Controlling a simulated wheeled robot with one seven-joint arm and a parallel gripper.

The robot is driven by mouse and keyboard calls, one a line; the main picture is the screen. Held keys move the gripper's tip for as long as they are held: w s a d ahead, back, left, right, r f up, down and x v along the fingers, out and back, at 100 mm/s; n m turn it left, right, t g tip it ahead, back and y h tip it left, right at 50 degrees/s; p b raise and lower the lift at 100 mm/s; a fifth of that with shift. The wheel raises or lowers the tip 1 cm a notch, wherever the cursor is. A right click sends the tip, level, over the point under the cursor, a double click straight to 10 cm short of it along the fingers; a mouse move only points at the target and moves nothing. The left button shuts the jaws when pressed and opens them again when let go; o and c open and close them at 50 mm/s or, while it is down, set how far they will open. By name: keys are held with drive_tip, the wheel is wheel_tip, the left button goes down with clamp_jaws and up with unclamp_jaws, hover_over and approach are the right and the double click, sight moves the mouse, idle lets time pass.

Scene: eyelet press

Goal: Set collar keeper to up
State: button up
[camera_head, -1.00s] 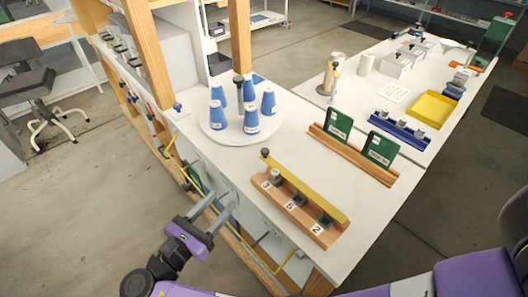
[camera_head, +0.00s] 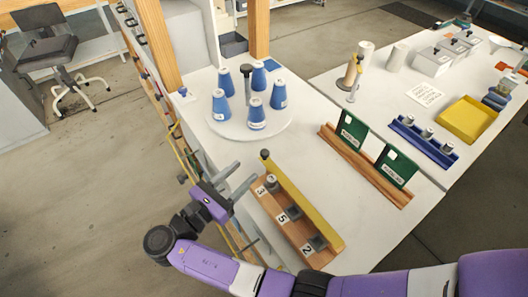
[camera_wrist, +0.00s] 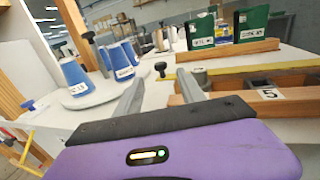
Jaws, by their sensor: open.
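A long yellow bar (camera_head: 305,207), which I take to be the collar keeper, lies low along a wooden rack (camera_head: 322,261). A dark round knob (camera_head: 265,154) is at its far end. The knob also shows in the wrist view (camera_wrist: 160,67), between and beyond my fingers. My gripper (camera_head: 246,173) is open and empty, just left of the rack's far end. I see no contact with the knob or bar.
Blue cones (camera_head: 256,112) stand on a white round turntable (camera_head: 222,127) beyond the rack. Green cards (camera_head: 397,168) stand in a wooden holder (camera_head: 365,166) to the right. A wooden post (camera_head: 156,45) rises at the left edge. The white table between rack and holder is clear.

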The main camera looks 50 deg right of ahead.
sight(262, 155)
drive_tip(key=d, duration=0.3)
drive_tip(key=d+p, duration=0.1)
drive_tip(key=d, duration=0.3)
drive_tip(key=shift+w+d, duration=0.2)
drive_tip(key=shift+d, duration=0.05)
drive_tip(key=shift+r+p, duration=0.1)
drive_tip(key=shift+p, duration=0.2)
clamp_jaws()
